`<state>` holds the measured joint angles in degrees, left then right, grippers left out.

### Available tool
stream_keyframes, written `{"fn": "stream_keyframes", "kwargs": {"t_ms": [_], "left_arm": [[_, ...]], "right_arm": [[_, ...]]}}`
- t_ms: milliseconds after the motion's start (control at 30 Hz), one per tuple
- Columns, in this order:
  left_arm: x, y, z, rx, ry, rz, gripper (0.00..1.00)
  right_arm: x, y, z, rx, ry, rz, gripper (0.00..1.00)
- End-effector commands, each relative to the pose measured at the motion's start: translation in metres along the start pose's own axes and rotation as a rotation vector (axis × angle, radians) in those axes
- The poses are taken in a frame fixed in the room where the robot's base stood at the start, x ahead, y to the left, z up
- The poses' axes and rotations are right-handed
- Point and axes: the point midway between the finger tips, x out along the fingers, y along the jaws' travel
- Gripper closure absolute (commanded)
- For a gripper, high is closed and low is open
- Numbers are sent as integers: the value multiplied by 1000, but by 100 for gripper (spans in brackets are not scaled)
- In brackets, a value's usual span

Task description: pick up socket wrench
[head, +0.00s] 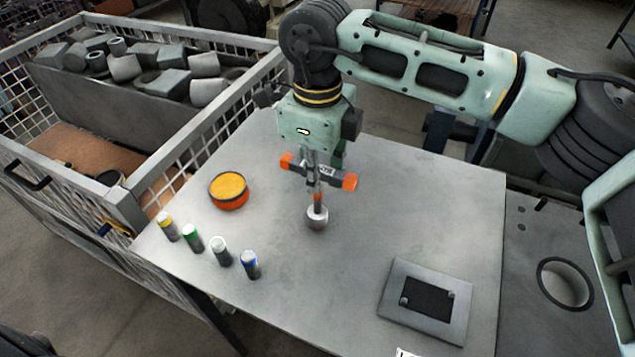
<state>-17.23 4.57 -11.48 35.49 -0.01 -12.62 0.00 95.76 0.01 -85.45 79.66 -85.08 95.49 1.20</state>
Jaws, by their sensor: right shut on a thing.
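The socket wrench (317,200) is a T-shaped tool with orange handle ends and a round metal socket at its lower end. It stands roughly upright at the middle of the grey table (400,200). My right gripper (314,165) comes down from above and is shut on the socket wrench near its crossbar, hiding part of it. I cannot tell whether the socket touches the tabletop. My left gripper is not in view.
An orange round tin (229,190) and several capped cylinders (220,251) stand on the table's left. A flat plate with a dark centre (428,302) lies front right. A wire-mesh crate (200,140) with metal parts borders the left. The table's right middle is clear.

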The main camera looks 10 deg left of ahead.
Motion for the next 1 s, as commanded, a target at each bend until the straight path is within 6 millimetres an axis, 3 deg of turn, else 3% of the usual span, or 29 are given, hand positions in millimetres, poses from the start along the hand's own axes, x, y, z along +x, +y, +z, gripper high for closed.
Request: {"fn": "stream_keyframes", "kwargs": {"t_ms": [167, 400, 600, 800, 1000], "left_arm": [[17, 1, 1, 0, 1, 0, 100], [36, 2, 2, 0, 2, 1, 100], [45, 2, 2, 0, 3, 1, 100], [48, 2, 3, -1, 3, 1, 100], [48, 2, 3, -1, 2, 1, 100]], "right_arm": [[-28, -2, -3, 2, -4, -5, 100], [-60, -8, -60, 3, -4, -4, 100], [-82, -12, -96, 2, -4, -3, 100], [-95, -13, -113, -1, -2, -3, 100], [-97, -14, -116, -2, -1, -1, 100]]}}
